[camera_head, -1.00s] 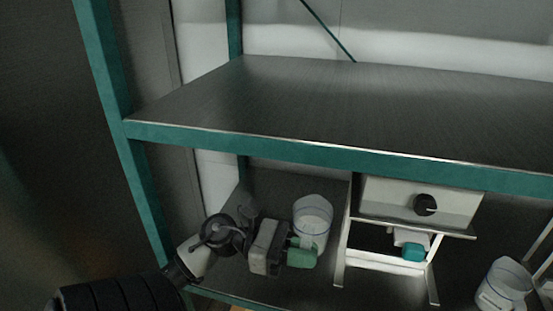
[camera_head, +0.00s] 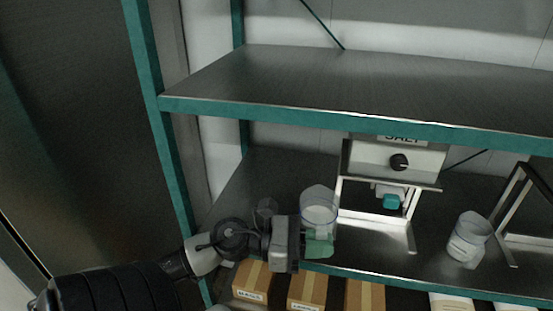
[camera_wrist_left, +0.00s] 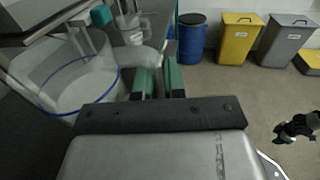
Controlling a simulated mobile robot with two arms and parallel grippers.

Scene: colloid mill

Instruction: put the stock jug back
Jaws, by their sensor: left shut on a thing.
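A clear jug (camera_head: 319,207) with a blue line near its rim is left of the dispenser stand, at the lower shelf (camera_head: 262,172). My left gripper (camera_head: 318,243) has green fingers and is shut on the handle side of this jug. In the left wrist view the jug (camera_wrist_left: 72,88) fills the left side, with its rim towards me, and the green fingers (camera_wrist_left: 158,82) are beside it. The handle is mostly hidden by the fingers. I cannot tell whether the jug's base touches the shelf. My right gripper is not in the head view.
A white dispenser (camera_head: 420,160) with a black knob stands close right of the jug. Another clear jug (camera_head: 468,240) stands farther right. The upper shelf (camera_head: 330,85) is empty. Cardboard boxes (camera_head: 306,290) are below. A dark, unclear shape (camera_wrist_left: 298,126) shows at right in the wrist view.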

